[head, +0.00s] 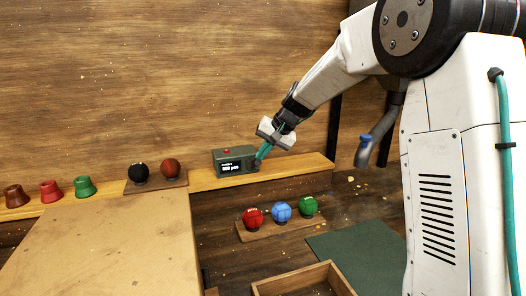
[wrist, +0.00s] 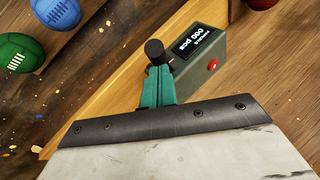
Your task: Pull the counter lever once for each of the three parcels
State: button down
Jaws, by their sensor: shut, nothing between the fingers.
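The counter (head: 232,160) is a dark green-grey box on the wooden ledge, with a red button on top and a small lit display. In the wrist view the counter (wrist: 215,62) shows upside down, its display (wrist: 193,42) reading 000 pcs. A black round knob (wrist: 154,48), which looks like the lever's end, stands at the counter's side. My gripper (head: 262,153) has teal fingers, shut and empty, pointing down beside the counter's right side. In the wrist view its fingertips (wrist: 157,72) are right by the knob; I cannot tell whether they touch. I see nothing clearly recognisable as parcels.
Red (head: 253,217), blue (head: 281,211) and green (head: 308,206) balls sit on a board below the ledge. A black ball (head: 139,171) and a red-brown ball (head: 170,167) stand left of the counter. Several cone-shaped stands (head: 50,191) line the left. An open wooden box (head: 337,279) is in front.

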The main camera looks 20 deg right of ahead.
jog(key=shift+s+f+t, duration=0.7)
jog(key=shift+s+f, duration=0.3)
jog(key=shift+f, duration=0.05)
jog(key=shift+w, duration=0.1)
dwell(2.7)
jog(key=shift+w+r, duration=0.45)
jog(key=shift+w, duration=0.2)
